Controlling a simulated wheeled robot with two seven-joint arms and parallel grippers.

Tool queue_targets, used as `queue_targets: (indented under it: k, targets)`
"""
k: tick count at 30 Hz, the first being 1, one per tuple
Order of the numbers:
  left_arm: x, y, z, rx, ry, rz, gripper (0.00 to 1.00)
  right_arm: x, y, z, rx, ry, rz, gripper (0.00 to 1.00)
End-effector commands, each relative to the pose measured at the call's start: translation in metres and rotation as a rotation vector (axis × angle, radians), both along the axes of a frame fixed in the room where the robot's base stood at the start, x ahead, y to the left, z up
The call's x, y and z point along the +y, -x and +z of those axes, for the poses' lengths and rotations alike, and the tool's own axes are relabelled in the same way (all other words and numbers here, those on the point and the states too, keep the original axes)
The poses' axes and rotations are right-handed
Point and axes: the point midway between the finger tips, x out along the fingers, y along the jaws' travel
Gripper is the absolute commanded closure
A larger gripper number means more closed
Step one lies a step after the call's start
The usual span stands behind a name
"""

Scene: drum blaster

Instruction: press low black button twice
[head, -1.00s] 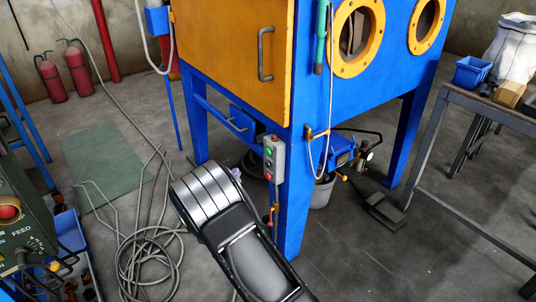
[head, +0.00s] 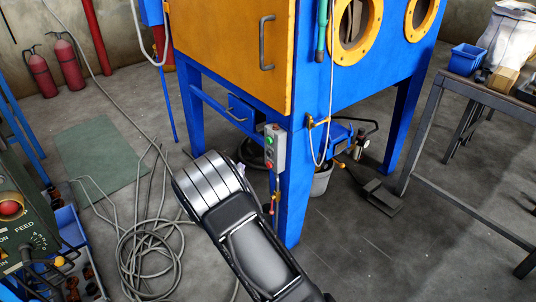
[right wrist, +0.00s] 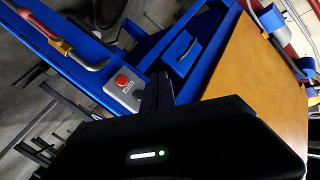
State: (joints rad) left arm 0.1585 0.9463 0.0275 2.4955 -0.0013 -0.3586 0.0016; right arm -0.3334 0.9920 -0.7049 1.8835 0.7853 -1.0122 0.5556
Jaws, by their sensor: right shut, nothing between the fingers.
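A small grey control box (head: 274,148) is mounted on the blue cabinet's front leg, with a green button above and a red button below. A separate low black button cannot be made out on it. In the right wrist view the box (right wrist: 128,92) shows a red button (right wrist: 122,81) and is partly covered by my gripper. My right gripper (right wrist: 158,88) is shut and empty, its dark fingers close beside the box; contact cannot be told. In the head view my right arm hides most of this gripper. My left gripper is not in view.
The blue cabinet (head: 296,190) has an orange door (head: 225,50) and a hanging hose. Coiled cable (head: 150,255) lies on the floor to the left. A green machine panel (head: 22,225) stands at far left, a metal workbench (head: 475,98) at right.

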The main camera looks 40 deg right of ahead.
Motion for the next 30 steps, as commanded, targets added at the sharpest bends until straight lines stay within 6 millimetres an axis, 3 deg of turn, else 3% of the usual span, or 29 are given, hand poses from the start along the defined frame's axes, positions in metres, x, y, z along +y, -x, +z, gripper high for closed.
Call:
queue_targets:
  k: [18,30]
  targets:
    - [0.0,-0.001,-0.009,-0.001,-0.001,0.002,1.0,-0.071,0.002,-0.002,-0.001,-0.001,-0.002,1.0]
    - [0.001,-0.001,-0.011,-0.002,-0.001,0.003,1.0,-0.082,0.002,0.0,-0.001,-0.002,-0.001,1.0]
